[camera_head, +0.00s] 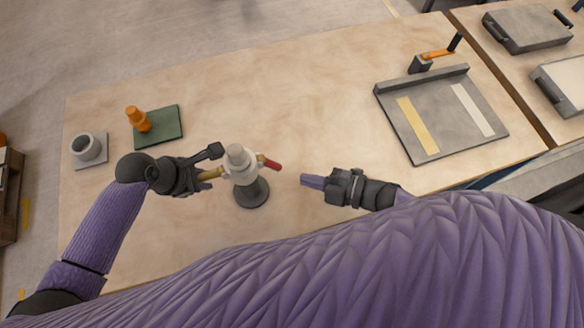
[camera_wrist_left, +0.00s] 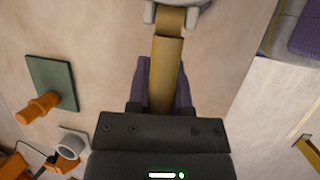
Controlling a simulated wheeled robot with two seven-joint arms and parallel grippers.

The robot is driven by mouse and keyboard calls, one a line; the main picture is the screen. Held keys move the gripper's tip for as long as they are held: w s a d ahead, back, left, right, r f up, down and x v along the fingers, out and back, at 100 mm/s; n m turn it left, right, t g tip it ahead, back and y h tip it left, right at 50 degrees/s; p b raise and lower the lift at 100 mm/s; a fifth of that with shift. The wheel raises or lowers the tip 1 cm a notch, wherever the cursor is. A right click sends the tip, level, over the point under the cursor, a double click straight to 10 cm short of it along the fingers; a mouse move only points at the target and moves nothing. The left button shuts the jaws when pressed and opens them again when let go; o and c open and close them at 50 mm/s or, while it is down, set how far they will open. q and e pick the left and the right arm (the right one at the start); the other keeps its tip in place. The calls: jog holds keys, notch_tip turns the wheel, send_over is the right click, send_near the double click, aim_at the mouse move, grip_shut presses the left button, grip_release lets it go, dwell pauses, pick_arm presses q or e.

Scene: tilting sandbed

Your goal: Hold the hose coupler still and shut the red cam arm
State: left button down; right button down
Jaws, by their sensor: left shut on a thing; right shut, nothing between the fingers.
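The hose coupler (camera_head: 241,166) is a pale grey body standing upright on a dark round base (camera_head: 252,193), left of the table's middle. A tan handle (camera_head: 209,174) sticks out from its left side. The red cam arm (camera_head: 269,162) sticks out on the right side, pointing right and slightly down. My left gripper (camera_head: 205,170) is shut on the tan handle; the left wrist view shows the handle (camera_wrist_left: 166,75) between the fingers. There the coupler (camera_wrist_left: 180,4) is mostly cut off at the top. My right gripper (camera_head: 312,181) is shut and empty, right of the red cam arm and apart from it.
At the left are a grey ring on a plate (camera_head: 87,148) and an orange fitting (camera_head: 137,118) on a green mat (camera_head: 166,127). A grey tray (camera_head: 447,145) with a yellow and a white strip lies at the right. The table's middle is clear.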

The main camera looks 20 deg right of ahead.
jog(key=v, duration=0.6)
jog(key=shift+s+d, duration=0.15)
jog(key=shift+d, duration=0.05)
jog(key=shift+r, duration=0.1)
